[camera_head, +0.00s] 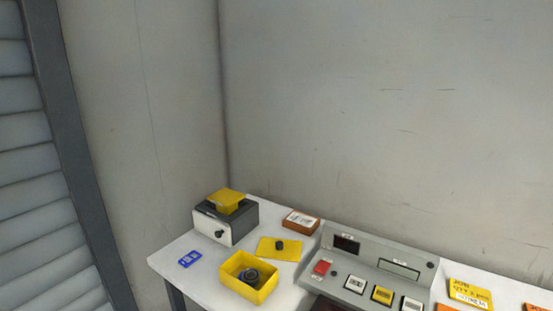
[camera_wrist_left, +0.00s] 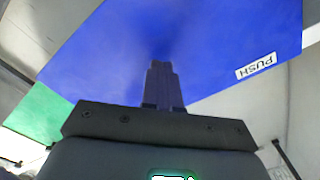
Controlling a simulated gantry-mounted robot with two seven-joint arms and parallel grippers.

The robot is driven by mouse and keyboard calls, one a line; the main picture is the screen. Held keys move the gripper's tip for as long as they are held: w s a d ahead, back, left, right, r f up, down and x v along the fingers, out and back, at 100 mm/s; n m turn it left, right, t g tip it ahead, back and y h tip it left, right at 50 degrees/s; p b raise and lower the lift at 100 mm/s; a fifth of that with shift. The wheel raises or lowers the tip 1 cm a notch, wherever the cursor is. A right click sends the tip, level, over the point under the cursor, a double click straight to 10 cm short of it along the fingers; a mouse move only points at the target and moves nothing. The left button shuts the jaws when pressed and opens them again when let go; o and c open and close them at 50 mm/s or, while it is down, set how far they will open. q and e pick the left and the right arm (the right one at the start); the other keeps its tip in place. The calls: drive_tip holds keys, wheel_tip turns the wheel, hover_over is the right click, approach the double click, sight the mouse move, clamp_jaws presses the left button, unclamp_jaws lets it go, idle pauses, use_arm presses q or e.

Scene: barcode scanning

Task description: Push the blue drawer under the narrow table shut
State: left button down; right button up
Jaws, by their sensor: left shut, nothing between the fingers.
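How far the drawer stands out cannot be told. The head view shows neither the drawer nor my grippers. My right gripper is in neither view.
A green panel (camera_wrist_left: 42,112) lies left of the blue face in the left wrist view. In the head view a white table (camera_head: 207,284) carries a yellow box (camera_head: 236,284), a grey-and-white device (camera_head: 222,226), a brown box (camera_head: 300,221) and a control console (camera_head: 375,262). Grey walls stand behind.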

use_arm(q)
drive_tip(key=shift+w+d, duration=0.1)
drive_tip(key=shift+w, duration=0.1)
drive_tip(key=shift+w+d, duration=0.2)
drive_tip(key=shift+w, duration=0.1)
drive_tip(key=shift+w+d+b, duration=0.2)
drive_tip(key=shift+w+b, duration=0.15)
drive_tip(key=shift+b, duration=0.05)
drive_tip(key=shift+b+x, duration=0.4)
drive_tip(key=shift+x, duration=0.55)
drive_tip(key=shift+b+x, duration=0.35)
drive_tip(key=shift+x, duration=0.45)
drive_tip(key=shift+s+a+r+p, duration=0.1)
drive_tip(key=shift+s+a+p, duration=0.15)
drive_tip(key=shift+s+p, duration=0.3)
drive_tip(key=p+v, duration=0.6)
drive_tip(key=v, duration=0.5)
drive_tip(key=shift+s+a, duration=0.25)
